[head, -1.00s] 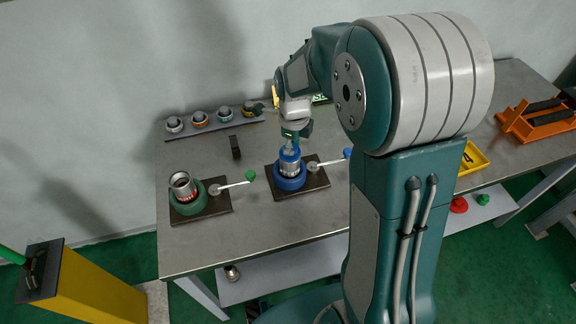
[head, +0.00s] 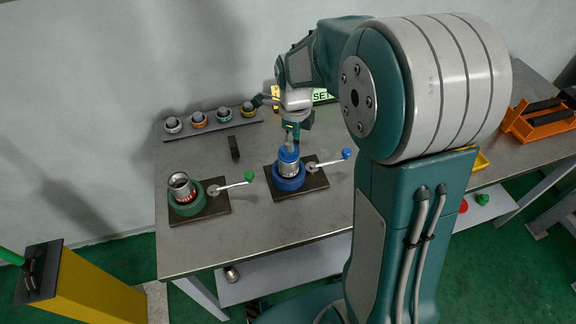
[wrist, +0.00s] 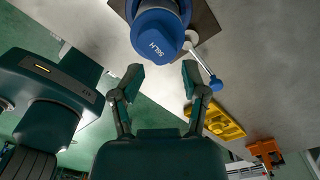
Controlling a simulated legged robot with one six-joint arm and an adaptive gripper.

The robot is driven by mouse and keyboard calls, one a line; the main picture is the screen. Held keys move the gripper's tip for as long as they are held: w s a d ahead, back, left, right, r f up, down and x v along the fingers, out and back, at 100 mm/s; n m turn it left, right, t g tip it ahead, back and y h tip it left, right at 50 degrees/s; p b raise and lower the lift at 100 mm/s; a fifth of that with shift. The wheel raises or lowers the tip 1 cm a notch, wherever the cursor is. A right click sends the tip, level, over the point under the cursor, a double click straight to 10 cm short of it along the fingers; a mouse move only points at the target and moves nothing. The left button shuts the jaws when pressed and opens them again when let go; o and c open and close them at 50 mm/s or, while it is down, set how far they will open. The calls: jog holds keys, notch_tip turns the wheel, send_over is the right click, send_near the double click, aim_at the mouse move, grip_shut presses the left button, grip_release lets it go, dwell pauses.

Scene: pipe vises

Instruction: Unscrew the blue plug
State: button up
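The blue plug (wrist: 157,36) sits on top of a metal pipe held upright in the blue vise (head: 289,183). In the head view the plug (head: 288,155) shows just below my gripper (head: 291,137). In the wrist view my gripper (wrist: 164,78) has its two fingers spread apart with nothing between them. In the head view the fingertips are small and partly hidden by the wrist.
A green vise (head: 187,201) with a metal pipe (head: 180,184) stands to the left, its green-knobbed lever pointing right. A rack (head: 212,128) with several fittings lies behind. Yellow (wrist: 222,121) and orange (head: 541,121) holders are on the table's right.

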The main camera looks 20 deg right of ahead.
jog(key=n, duration=0.5)
jog(key=shift+w+d, duration=0.1)
jog(key=shift+w, duration=0.15)
jog(key=n, duration=0.4)
jog(key=shift+w, duration=0.25)
jog(key=n, duration=0.5)
jog(key=shift+w, duration=0.2)
jog(key=n, duration=0.3)
jog(key=shift+w+a+n, duration=0.1)
jog(key=shift+a+n, duration=0.25)
jog(key=shift+n, duration=0.05)
jog(key=n, duration=0.4)
jog(key=shift+w+a+n, duration=0.1)
jog(key=shift+a+n, duration=0.1)
jog(key=shift+n, duration=0.2)
jog(key=n, duration=0.4)
jog(key=shift+a+n, duration=0.25)
jog(key=shift+n, duration=0.05)
jog(key=n, duration=0.4)
jog(key=shift+s+a+n, duration=0.2)
jog(key=shift+a+n, duration=0.05)
jog(key=shift+n, duration=0.15)
jog(key=n, duration=0.4)
jog(key=shift+s+a, duration=0.1)
jog(key=shift+s, duration=0.05)
